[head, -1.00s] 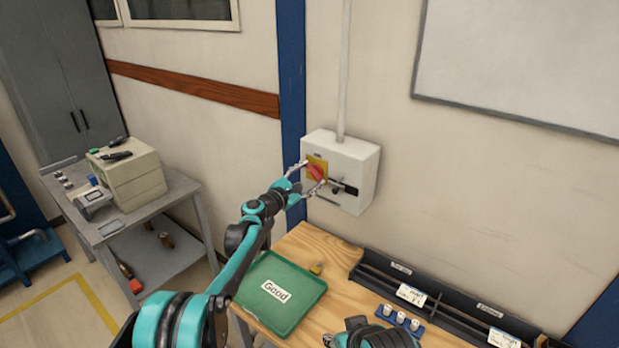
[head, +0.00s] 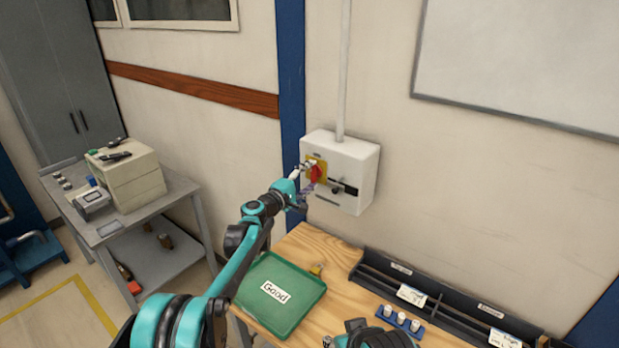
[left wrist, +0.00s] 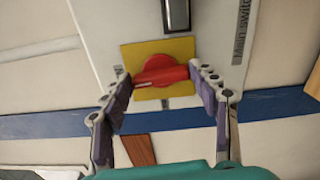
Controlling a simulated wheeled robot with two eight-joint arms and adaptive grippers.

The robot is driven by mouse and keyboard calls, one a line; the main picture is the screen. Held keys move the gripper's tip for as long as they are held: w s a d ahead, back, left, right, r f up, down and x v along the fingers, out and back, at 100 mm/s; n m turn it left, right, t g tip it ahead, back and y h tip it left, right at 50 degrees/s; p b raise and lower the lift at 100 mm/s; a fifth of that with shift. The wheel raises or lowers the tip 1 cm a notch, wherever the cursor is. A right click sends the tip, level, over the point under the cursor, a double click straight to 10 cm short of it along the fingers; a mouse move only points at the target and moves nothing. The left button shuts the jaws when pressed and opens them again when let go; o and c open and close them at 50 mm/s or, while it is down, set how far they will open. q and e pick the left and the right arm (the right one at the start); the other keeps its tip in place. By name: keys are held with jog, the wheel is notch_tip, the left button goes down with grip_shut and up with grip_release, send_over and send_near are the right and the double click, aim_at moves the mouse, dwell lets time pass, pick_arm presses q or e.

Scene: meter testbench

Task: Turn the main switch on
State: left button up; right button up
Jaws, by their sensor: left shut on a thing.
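The main switch is a red rotary knob (head: 315,173) on a yellow plate, on the front of a white wall box (head: 352,165). My left gripper (head: 311,176) is at the knob, one finger above and one below in the head view. In the left wrist view, the knob's red bar (left wrist: 163,75) lies across between the two fingers of the left gripper (left wrist: 166,80), which are shut on it. In the head view the knob looks about upright, partly hidden by the fingers. The fingers of my right gripper do not show.
Below the box is a wooden bench with a green tray (head: 300,291) marked "Good" and a dark rack (head: 440,304). A grey conduit (head: 345,70) rises from the box. A side table (head: 180,190) stands at left. The wall around the box is clear.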

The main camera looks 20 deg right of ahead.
pick_arm(q)
jog(key=shift+m, duration=0.6)
jog(key=o, duration=1.2)
jog(key=shift+c, duration=0.2)
jog(key=v, duration=1.2)
jog(key=shift+s, duration=0.1)
